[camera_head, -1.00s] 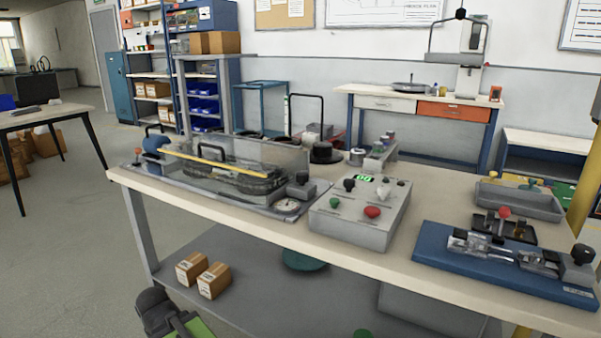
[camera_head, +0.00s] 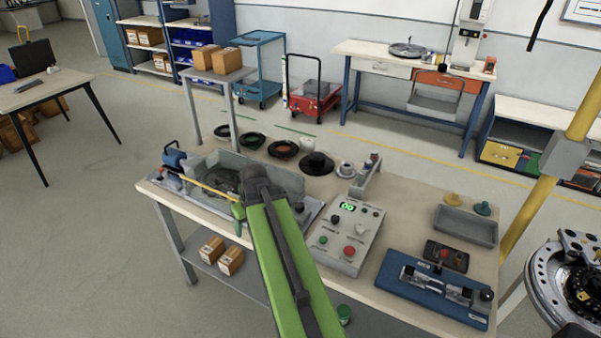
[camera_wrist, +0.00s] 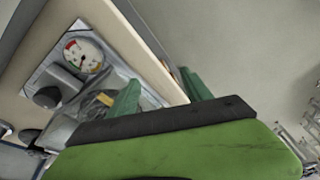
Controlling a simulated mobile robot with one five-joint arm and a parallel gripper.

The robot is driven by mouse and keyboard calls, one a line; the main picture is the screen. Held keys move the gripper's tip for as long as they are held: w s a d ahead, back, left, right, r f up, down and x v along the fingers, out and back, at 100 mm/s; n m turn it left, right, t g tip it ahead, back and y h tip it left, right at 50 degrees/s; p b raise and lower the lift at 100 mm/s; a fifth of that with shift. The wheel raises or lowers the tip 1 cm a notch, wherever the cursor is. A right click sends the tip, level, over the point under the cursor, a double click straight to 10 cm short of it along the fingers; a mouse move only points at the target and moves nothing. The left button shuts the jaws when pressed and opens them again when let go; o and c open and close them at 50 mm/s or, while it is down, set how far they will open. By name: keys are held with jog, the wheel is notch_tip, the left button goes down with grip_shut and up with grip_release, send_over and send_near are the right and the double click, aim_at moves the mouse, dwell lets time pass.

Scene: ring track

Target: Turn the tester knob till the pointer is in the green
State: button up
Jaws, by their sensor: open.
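The tester's round white dial (camera_wrist: 83,55) shows in the wrist view at the upper left, with coloured marks on its rim. Its thin pointer is too small to tell which colour it is at. A dark round knob (camera_wrist: 47,97) sits below and left of the dial. My gripper (camera_wrist: 160,93) is open, its two green fingers apart, to the right of the knob and dial and touching neither. In the head view my green arm reaches over the front edge of the table, with my gripper (camera_head: 240,210) by the ring track. The arm hides the dial there.
A grey control box (camera_head: 345,235) with coloured knobs stands right of my arm. A blue fixture (camera_head: 435,290) and a grey tray (camera_head: 466,225) lie farther right. The ring track's clear guard (camera_head: 285,175) rises behind my gripper. A yellow post (camera_head: 570,150) stands at the right.

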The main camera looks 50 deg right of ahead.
jog(key=s+d+r+p, duration=0.4)
jog(key=d+r+p, duration=0.1)
jog(key=d+r, duration=0.5)
jog(key=m+t+h+p, duration=0.1)
jog(key=t+p, duration=0.1)
jog(key=p, duration=0.1)
send_near(299, 204)
jog(key=b+x, duration=1)
jog(key=b, duration=0.6)
jog(key=shift+s+f, duration=0.1)
jog(key=shift+f, duration=0.1)
jog(key=shift+r, duration=0.1)
